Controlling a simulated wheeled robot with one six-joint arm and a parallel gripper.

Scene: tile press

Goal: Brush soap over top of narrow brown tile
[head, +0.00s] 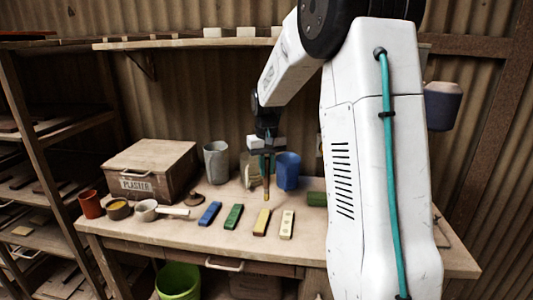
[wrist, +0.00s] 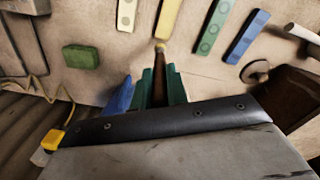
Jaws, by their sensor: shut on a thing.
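My gripper (head: 267,153) is shut on a slim brush with a brown handle (head: 266,180) and holds it pointing down over the bench. In the wrist view the brush (wrist: 160,62) stands between the teal fingers of my gripper (wrist: 160,72), its pale yellow tip near the end of the yellow tile (wrist: 168,17). The tiles in the row are blue (head: 210,213), green (head: 233,216), yellow (head: 262,222) and cream (head: 287,224). I cannot make out a narrow brown tile. A small bowl with yellowish contents (head: 118,209) stands at left; I cannot tell whether it is soap.
A plaster box (head: 150,170), a red-brown cup (head: 90,204) and a pale handled pot (head: 147,210) stand at left. A grey cup (head: 216,160) and a blue cup (head: 288,170) stand behind. A green block (wrist: 83,57) lies near my gripper. The bench (head: 215,240) front is clear.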

